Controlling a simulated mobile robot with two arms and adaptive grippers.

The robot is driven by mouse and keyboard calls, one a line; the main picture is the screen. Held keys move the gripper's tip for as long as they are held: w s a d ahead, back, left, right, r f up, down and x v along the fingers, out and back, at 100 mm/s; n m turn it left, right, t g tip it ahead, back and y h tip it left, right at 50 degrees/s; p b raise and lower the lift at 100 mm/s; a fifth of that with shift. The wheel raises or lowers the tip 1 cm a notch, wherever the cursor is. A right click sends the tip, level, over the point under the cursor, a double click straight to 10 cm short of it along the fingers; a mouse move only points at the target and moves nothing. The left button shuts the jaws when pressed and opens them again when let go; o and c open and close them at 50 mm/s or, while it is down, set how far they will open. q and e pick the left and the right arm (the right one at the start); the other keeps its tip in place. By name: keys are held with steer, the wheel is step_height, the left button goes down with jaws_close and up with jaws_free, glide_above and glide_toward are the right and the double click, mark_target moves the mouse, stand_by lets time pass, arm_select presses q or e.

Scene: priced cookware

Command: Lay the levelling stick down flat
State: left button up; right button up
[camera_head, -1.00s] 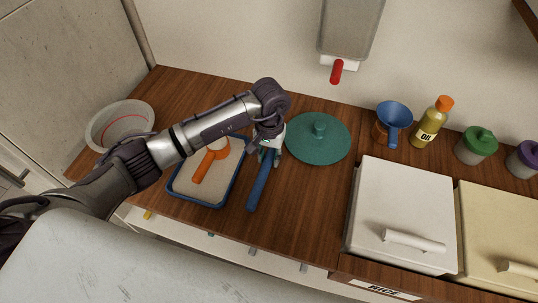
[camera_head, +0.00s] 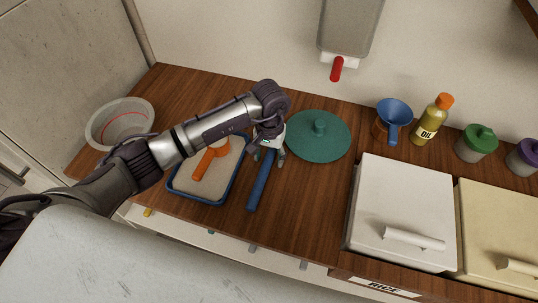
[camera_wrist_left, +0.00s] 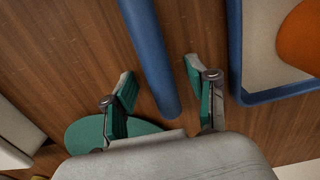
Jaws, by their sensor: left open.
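The levelling stick is the blue bar (camera_head: 262,182) on the wooden counter, just right of the blue-rimmed tray. It appears to lie flat along the counter. My left gripper (camera_head: 268,158) is over its far end, with fingers apart. In the left wrist view the blue stick (camera_wrist_left: 150,55) runs between the two open green-padded fingertips of my left gripper (camera_wrist_left: 158,85), with a gap on each side. My right gripper is not in view.
The tray (camera_head: 178,193) holds pale grains and an orange scoop (camera_head: 210,160). A green lid (camera_head: 318,136) lies close on the right. A white bin (camera_head: 405,205) stands further right. A bowl (camera_head: 120,122) is at the far left. Counter between stick and bin is clear.

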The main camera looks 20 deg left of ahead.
arm_select(q)
step_height(320, 180, up, 12)
steer(key=b, duration=0.3)
steer(key=shift+w+r, duration=0.15)
steer(key=shift+w, duration=0.1)
steer(key=shift+s, duration=0.1)
